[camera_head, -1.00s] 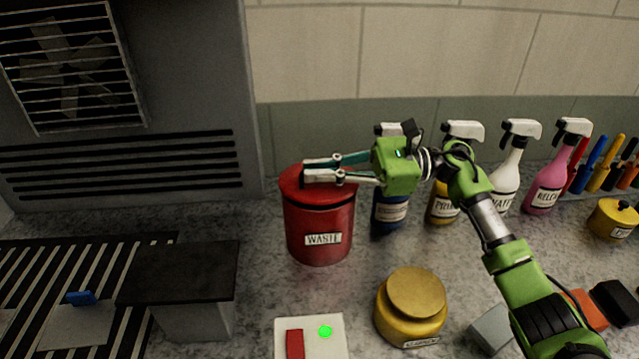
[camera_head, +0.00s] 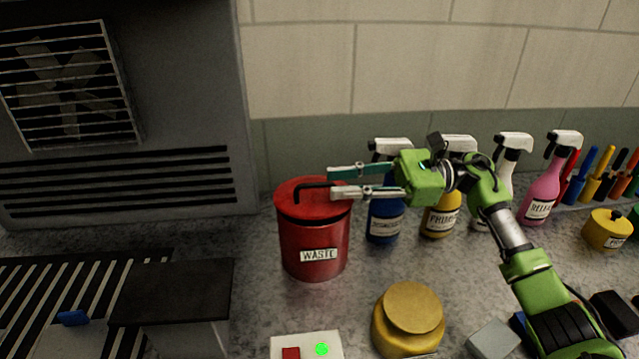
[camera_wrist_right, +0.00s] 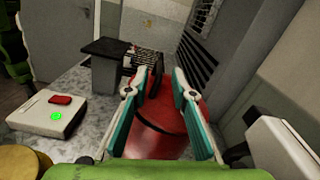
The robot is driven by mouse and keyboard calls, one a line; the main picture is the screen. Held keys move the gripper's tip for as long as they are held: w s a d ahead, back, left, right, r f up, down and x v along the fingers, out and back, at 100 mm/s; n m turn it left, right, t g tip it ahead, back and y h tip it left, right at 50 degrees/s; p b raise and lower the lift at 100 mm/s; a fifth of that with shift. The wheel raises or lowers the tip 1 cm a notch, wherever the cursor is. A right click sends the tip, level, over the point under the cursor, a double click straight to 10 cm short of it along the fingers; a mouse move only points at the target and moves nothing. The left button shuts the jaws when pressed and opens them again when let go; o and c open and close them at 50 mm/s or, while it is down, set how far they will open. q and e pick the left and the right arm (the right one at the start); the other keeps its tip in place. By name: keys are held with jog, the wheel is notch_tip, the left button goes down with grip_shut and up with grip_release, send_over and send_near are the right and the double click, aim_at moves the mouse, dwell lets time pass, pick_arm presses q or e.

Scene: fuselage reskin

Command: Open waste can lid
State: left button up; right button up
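The red waste can (camera_head: 313,241) stands on the grey counter with a white WASTE label. Its red lid (camera_head: 300,205) lies on top, with a black bar handle (camera_head: 318,186) across it. My right gripper (camera_head: 331,182) is open, its fingers level and pointing left over the right part of the lid. In the head view its fingertips are near the right end of the handle. In the right wrist view the two fingers (camera_wrist_right: 167,82) are spread, with the red lid (camera_wrist_right: 172,118) showing between and beneath them. My left gripper is not in view.
Spray bottles, including a blue one (camera_head: 385,222) and a pink one (camera_head: 545,192), stand behind and right of the can. A yellow jar (camera_head: 408,315) and a white box with a green light (camera_head: 306,345) are in front. A dark block (camera_head: 172,291) is at left.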

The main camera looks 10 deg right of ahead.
aim_at(304, 186)
jog(key=d, duration=0.6)
jog(key=shift+d, duration=0.15)
jog(key=shift+m, duration=0.7)
jog(key=a, duration=1.3)
jog(key=shift+a, duration=0.3)
jog(key=shift+a+f, duration=0.15)
jog(key=shift+a, duration=0.4)
